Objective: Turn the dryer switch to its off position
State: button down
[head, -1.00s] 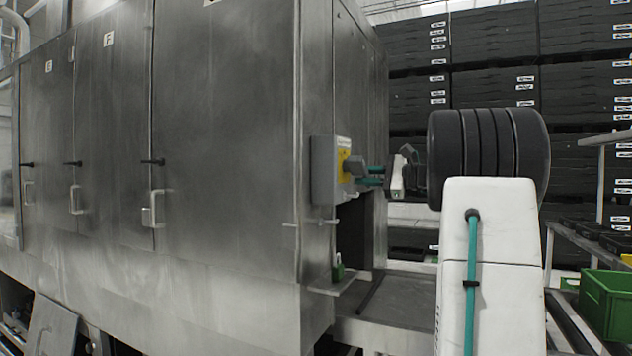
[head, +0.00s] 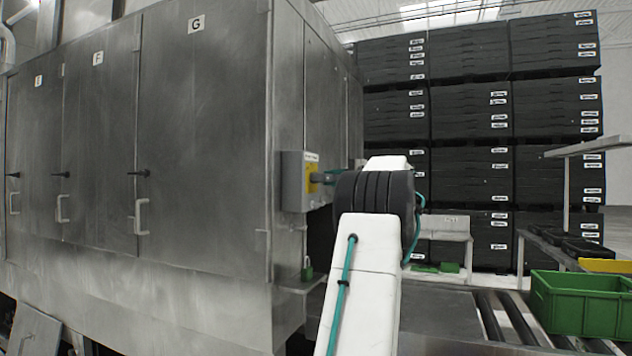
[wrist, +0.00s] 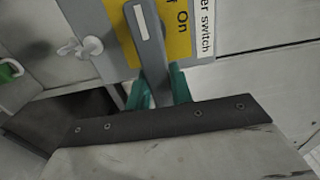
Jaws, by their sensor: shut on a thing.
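The dryer switch is a grey box (head: 293,181) with a yellow plate (head: 312,180) on the side of the steel machine. In the wrist view its yellow plate (wrist: 178,38) shows "On" and, to the left, a word ending in "f", partly covered by the grey handle (wrist: 146,32). The handle has a white stripe and stands almost upright in that picture. My gripper (wrist: 160,86) is shut on the handle, with a teal finger on each side. In the head view my arm hides most of the gripper.
Steel doors (head: 200,140) with handles line the machine at left. A green padlock (head: 307,272) sits below the switch box. Black crates (head: 470,120) are stacked behind. A green crate (head: 585,303) stands by the rollers at right.

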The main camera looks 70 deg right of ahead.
dwell(0.4)
jog(key=c, duration=1.2)
grip_release()
jog(key=shift+c, duration=0.2)
jog(key=s, duration=0.8)
